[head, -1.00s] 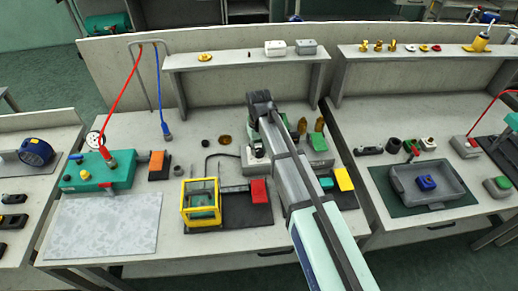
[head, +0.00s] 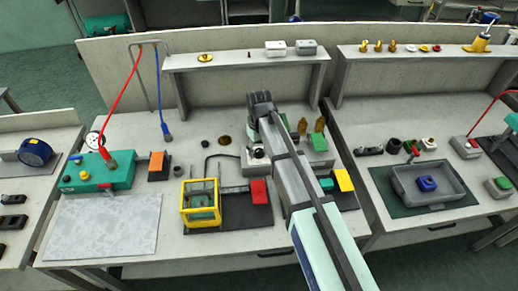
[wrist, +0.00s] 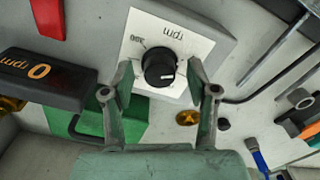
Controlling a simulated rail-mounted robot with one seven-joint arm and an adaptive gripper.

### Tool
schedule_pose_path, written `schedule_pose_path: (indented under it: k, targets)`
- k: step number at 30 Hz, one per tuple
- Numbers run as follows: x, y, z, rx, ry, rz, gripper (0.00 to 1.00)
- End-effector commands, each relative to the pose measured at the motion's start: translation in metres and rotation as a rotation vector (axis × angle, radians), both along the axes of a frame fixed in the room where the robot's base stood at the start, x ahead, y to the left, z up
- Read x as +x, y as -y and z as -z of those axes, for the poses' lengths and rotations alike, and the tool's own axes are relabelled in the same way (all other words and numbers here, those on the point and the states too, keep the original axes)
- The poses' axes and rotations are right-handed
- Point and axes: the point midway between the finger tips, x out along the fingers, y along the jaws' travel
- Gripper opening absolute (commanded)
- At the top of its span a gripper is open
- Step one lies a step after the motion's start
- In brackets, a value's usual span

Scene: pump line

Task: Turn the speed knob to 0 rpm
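The speed knob (wrist: 158,67) is a black round knob with a white mark pointing right in the wrist view. It sits on a white plate (wrist: 190,47) lettered "rpm" and "300". A black block (wrist: 45,80) at the left bears orange "0 rpm" lettering. My gripper (wrist: 160,78) is open, with one finger on each side of the knob. Gaps show between the fingers and the knob, and I cannot tell the height difference. In the head view my arm covers most of the knob's grey box (head: 254,163).
A green block (wrist: 125,118) lies behind my fingers in the wrist view. A yellow-framed box (head: 201,203) and a red block (head: 259,191) stand on the bench near my arm. A shelf (head: 245,60) runs along the back.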

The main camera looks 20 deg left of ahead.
Motion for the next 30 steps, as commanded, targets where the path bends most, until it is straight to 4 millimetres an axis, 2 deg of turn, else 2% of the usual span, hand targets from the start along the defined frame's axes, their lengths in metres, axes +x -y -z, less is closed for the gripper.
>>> schedule_pose_path:
  k: [11, 14, 24, 30]
  targets:
    - [0.001, -0.001, -0.007, 0.002, 0.003, 0.001, 0.59]
    - [0.001, -0.001, -0.018, 0.002, 0.003, 0.001, 0.59]
    - [0.001, -0.001, -0.082, 0.002, 0.003, 0.001, 0.59]
    - [0.001, -0.001, -0.109, 0.001, 0.002, 0.001, 0.59]
